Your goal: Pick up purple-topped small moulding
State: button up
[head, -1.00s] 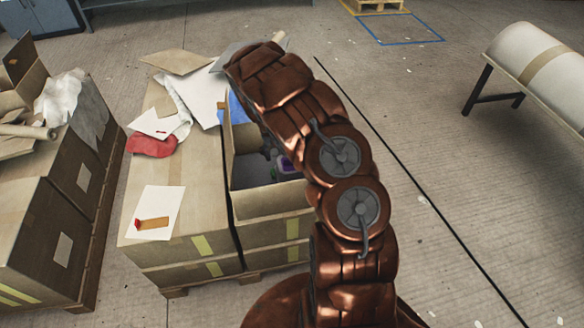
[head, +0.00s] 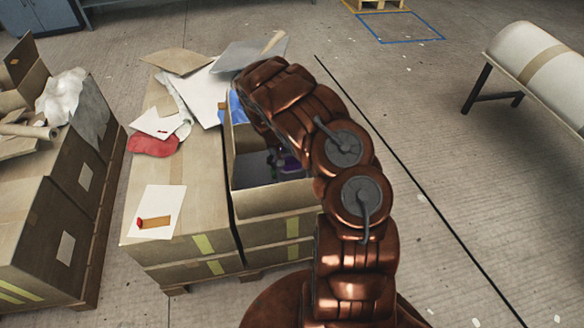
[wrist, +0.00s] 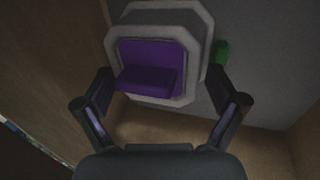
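The purple-topped small moulding (wrist: 152,57) lies in the open cardboard box. In the wrist view it is a pale grey piece with cut corners, a purple top and a raised purple block. In the head view only a bit of purple (head: 290,163) shows beside my arm. My gripper (wrist: 160,80) is open, with one finger near each side of the moulding's lower part. I cannot tell whether either finger touches it. My arm hides most of the gripper in the head view.
The open box (head: 272,201) has upright walls close around the gripper. A small green thing (wrist: 222,53) is right of the moulding. The floor at right is clear, up to a white roll (head: 535,65).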

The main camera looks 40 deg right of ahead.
jog(key=c, duration=0.9)
jog(key=shift+r, duration=0.1)
